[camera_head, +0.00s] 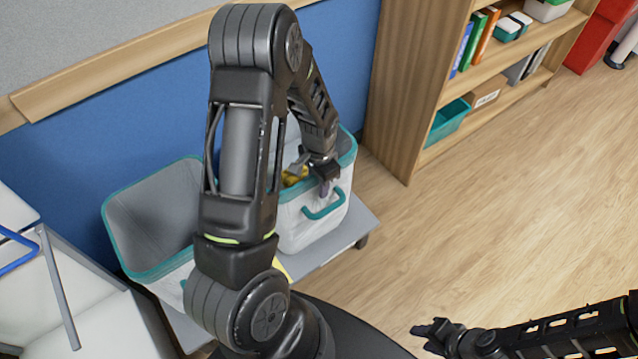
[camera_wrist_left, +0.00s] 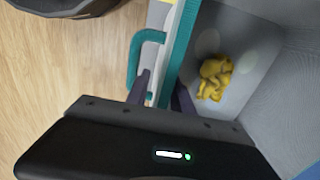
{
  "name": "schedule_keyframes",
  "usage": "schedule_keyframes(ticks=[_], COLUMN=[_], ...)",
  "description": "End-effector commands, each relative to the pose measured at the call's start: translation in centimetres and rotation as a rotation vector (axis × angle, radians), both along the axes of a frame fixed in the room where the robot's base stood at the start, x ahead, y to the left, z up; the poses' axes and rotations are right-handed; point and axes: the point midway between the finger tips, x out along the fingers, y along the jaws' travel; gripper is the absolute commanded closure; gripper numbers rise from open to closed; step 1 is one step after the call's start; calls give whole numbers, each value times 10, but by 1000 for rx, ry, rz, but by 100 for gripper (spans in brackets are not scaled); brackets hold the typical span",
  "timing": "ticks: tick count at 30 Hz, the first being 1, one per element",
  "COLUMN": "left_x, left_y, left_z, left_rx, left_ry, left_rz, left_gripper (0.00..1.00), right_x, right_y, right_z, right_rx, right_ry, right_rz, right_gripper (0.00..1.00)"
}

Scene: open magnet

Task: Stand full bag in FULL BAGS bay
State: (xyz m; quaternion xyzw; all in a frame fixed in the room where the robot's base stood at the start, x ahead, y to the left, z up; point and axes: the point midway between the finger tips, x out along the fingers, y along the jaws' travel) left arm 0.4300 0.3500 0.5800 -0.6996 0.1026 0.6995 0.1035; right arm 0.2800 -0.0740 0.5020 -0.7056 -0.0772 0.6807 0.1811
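A white bag with teal trim (camera_head: 291,228) stands open on a low grey bench, with a teal handle on its front. A yellow item (camera_wrist_left: 214,76) lies inside it, and the bag's teal rim (camera_wrist_left: 183,42) shows in the left wrist view. My left gripper (camera_head: 312,178) is open over the front rim, one finger outside and one inside the bag. The left wrist view does not show clearly whether the fingers touch the wall. A second teal-trimmed bag (camera_head: 150,215) stands open to the left; its visible inside looks empty. My right gripper (camera_head: 424,338) is open and empty, low at the right. No bay label is readable.
The grey bench (camera_head: 352,232) has wheels and stands by a blue wall (camera_head: 110,130). A wooden bookshelf (camera_head: 400,90) stands right of the bags. A white chair (camera_head: 95,310) is at the lower left. The wooden floor (camera_head: 500,210) at the right is clear.

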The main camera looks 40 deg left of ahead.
Motion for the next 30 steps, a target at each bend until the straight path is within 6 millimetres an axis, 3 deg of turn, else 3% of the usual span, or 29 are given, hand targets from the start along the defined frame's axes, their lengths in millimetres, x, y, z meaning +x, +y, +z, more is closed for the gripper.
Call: schedule_keyframes(ticks=[11,17,24,30], left_x=[1,1,1,0], left_y=[0,0,0,0], left_z=[8,38,89,117], left_rx=[0,0,0,-1], left_ry=[-2,-4,-5,-2], left_rz=[0,-1,0,0], left_gripper=[72,72,72,72], right_x=[0,0,0,0], right_y=[0,0,0,0], right_z=[3,7,13,15], right_rx=[0,0,0,0], right_ry=[0,0,0,0], right_rz=[0,0,-1,-1], right_gripper=[64,64,64,64])
